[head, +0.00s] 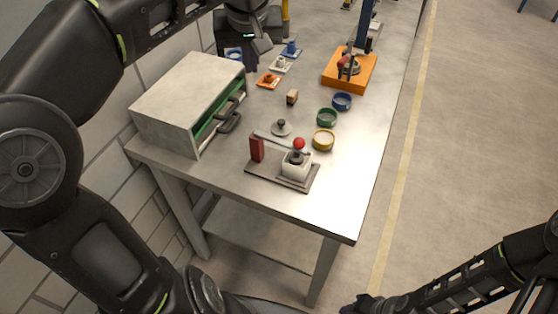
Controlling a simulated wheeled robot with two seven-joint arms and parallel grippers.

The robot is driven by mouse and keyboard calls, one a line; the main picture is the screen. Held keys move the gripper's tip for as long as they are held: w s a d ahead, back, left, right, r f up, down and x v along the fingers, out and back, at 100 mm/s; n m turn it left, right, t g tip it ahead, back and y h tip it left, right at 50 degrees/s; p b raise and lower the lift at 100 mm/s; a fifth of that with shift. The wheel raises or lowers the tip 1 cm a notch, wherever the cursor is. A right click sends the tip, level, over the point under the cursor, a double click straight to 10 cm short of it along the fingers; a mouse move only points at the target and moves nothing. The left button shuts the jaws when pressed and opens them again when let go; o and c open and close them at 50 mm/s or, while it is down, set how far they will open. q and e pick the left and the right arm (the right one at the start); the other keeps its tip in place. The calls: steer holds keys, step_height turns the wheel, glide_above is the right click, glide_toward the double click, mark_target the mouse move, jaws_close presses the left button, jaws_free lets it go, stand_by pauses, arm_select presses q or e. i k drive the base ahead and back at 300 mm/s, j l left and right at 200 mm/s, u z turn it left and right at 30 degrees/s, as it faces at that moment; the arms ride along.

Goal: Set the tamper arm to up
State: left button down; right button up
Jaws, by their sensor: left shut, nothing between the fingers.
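The likely tamper (283,172) stands near the front of the metal table on a grey base plate. It has a red post (256,148) at its left and a thin arm reaching right from it.
A grey cabinet (178,92) with handles stands left of the tamper. An orange-based device (350,72) stands farther back. The table's front right corner is clear.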

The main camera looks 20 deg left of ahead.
mark_target(296, 158)
steer(key=k+l, duration=0.8)
